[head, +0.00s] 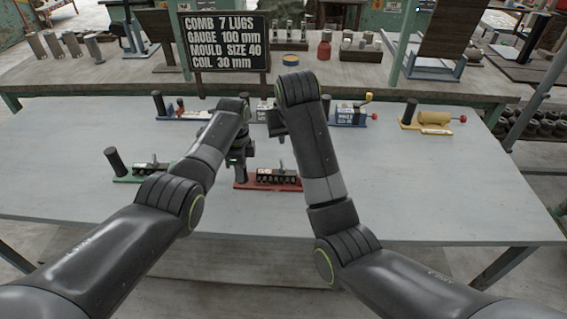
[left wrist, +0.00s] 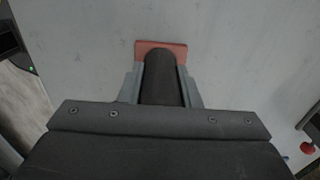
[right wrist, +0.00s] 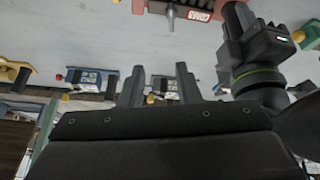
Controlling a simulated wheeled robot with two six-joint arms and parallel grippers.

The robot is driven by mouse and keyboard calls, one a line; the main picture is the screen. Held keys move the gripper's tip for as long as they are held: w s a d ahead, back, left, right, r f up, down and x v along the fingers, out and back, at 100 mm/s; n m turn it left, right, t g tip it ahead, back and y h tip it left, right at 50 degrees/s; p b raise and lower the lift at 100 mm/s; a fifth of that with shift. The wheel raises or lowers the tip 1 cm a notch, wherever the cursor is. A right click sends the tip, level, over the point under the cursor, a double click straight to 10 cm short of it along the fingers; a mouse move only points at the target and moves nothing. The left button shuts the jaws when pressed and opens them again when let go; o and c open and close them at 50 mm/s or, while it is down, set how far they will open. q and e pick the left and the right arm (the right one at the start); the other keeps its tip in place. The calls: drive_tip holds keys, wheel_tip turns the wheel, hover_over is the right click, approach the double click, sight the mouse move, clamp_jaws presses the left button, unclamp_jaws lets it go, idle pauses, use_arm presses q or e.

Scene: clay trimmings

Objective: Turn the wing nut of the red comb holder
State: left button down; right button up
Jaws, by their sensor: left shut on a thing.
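The red comb holder (head: 268,185) lies on the grey table, with a row of dark lugs and a white label on it. A grey upright piece (head: 281,165), probably its wing nut, stands behind the lugs; it also seems to show in the right wrist view (right wrist: 170,16). My left gripper (head: 238,164) is shut on the holder's black post (left wrist: 163,75), which stands on the red base (left wrist: 178,50). My right gripper (right wrist: 160,88) is open and empty, above the table beyond the holder; its fingers are mostly hidden in the head view.
A green-based holder (head: 143,170) stands at the left. A blue-based device (head: 349,115) and a yellow-based one (head: 430,122) stand farther back on the right. A black sign (head: 224,42) reads COMB 7 LUGS. The table's right front (head: 440,190) is clear.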

sight(283, 165)
drive_tip(key=shift+g+y, duration=0.3)
drive_tip(key=shift+g, duration=0.3)
drive_tip(key=x, duration=0.4)
drive_tip(key=s+x, duration=0.1)
drive_tip(key=x, duration=0.3)
drive_tip(key=s+a+x, duration=0.1)
drive_tip(key=x, duration=0.3)
drive_tip(key=shift+f, duration=0.35)
clamp_jaws()
